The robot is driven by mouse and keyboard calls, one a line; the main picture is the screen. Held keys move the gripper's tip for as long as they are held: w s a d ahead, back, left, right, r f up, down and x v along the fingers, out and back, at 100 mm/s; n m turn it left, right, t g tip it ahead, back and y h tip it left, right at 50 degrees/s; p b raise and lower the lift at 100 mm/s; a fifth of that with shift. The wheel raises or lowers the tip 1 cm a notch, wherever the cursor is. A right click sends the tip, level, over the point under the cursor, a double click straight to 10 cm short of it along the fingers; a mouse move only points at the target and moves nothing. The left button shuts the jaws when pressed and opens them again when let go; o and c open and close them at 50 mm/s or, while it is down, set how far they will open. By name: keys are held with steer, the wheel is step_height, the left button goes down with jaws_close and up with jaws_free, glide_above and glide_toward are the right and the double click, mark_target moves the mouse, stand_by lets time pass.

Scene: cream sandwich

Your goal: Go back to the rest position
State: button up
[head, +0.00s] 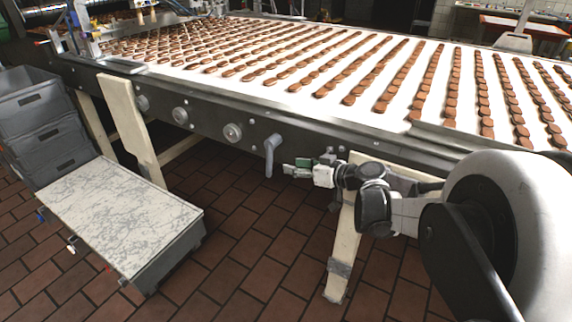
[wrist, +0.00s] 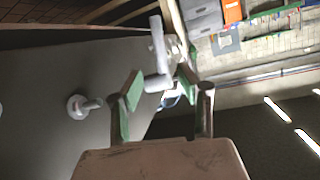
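My gripper (head: 292,168) is at the side of the conveyor, just right of a grey lever handle (head: 270,154) on the conveyor frame. In the wrist view, my gripper (wrist: 158,76) shows two green-padded fingers standing apart. The grey handle (wrist: 157,50) appears between and beyond the fingertips, with no finger visibly closed on it. Whether a finger touches it cannot be told. Nothing is held.
The conveyor (head: 225,90) carries rows of brown biscuits (head: 310,67) on a white belt. Its pale leg (head: 341,240) stands below my arm. A low marble-topped cart (head: 120,215) and stacked grey crates (head: 38,120) are at the left. Tiled floor (head: 235,255) between is clear.

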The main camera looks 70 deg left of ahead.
steer(key=shift+w+d+r, duration=0.1)
steer(key=shift+w+d, duration=0.05)
steer(key=shift+d, duration=0.2)
stand_by(0.4)
steer(key=w+d+r+m+t+h+p, duration=0.1)
steer(key=w+d+r+m+t, duration=0.15)
steer(key=w+d+r, duration=0.55)
steer(key=w+d+r+m+t+p, duration=0.2)
steer(key=w+d+r+t, duration=0.15)
steer(key=w+d, duration=0.5)
steer(key=w+d+r+m+t+h+p, duration=0.1)
steer(key=w+d+r+m+t, duration=0.2)
steer(key=d, duration=0.9)
steer(key=w+d+r+m+h, duration=0.2)
steer(key=d+r+m, duration=0.15)
steer(key=d, duration=0.85)
steer(key=s+d+m+t+h+p, duration=0.1)
steer(key=s+d+m+h, duration=0.2)
steer(key=d, duration=1.1)
steer(key=s+d+m+t+h+p, duration=0.1)
steer(key=s+d, duration=0.5)
steer(key=d, duration=0.8)
steer(key=s+d+m+t+h+p, duration=0.2)
steer(key=s+d+m+t+h, duration=0.1)
steer(key=d, duration=1.2)
steer(key=s+m+h, duration=0.1)
steer(key=m+h, duration=0.1)
steer(key=m, duration=0.1)
steer(key=shift+s+r+m, duration=0.3)
steer(key=shift+s+m, duration=0.1)
